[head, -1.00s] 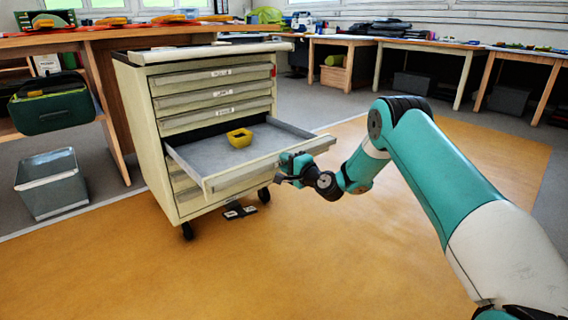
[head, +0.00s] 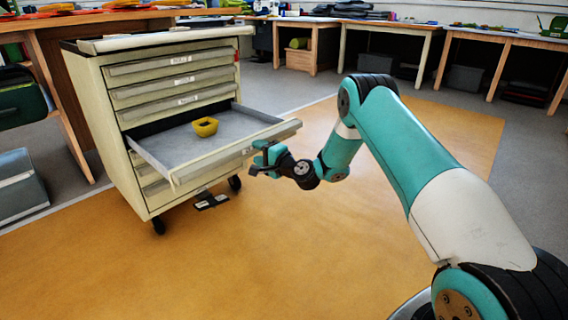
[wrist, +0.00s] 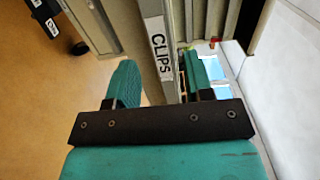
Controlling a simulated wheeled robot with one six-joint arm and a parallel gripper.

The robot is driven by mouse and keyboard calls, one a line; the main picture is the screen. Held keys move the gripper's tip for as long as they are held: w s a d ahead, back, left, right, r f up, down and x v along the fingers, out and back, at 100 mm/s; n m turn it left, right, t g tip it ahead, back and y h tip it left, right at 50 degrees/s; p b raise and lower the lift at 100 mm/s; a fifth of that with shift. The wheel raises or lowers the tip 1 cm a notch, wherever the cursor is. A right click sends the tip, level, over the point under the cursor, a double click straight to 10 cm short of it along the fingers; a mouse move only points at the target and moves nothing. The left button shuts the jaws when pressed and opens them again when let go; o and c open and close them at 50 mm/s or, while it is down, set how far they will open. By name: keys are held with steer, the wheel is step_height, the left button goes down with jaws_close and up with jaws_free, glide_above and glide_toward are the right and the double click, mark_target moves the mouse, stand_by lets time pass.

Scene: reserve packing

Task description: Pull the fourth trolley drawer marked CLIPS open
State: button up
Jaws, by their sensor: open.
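The fourth trolley drawer (head: 205,140) stands pulled out from the cream trolley (head: 88,80), with a yellow bin (head: 205,127) inside it. Its front carries the CLIPS label, which reads clearly in the wrist view (wrist: 159,46). My gripper (head: 264,160) is at the drawer front, near its middle right. In the wrist view my gripper (wrist: 163,85) has its fingers apart, one on each side of the drawer's front edge. I cannot tell whether either finger touches it.
Three closed drawers (head: 175,79) are above the open one. A wooden bench (head: 60,100) stands left of the trolley, with a grey bin (head: 20,187) on the floor. Worktables (head: 390,27) line the back. The orange floor (head: 300,260) in front is clear.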

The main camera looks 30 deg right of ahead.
steer(key=b+v, duration=1.2)
steer(key=v, duration=0.2)
steer(key=shift+s+b, duration=0.25)
steer(key=shift+b, duration=0.1)
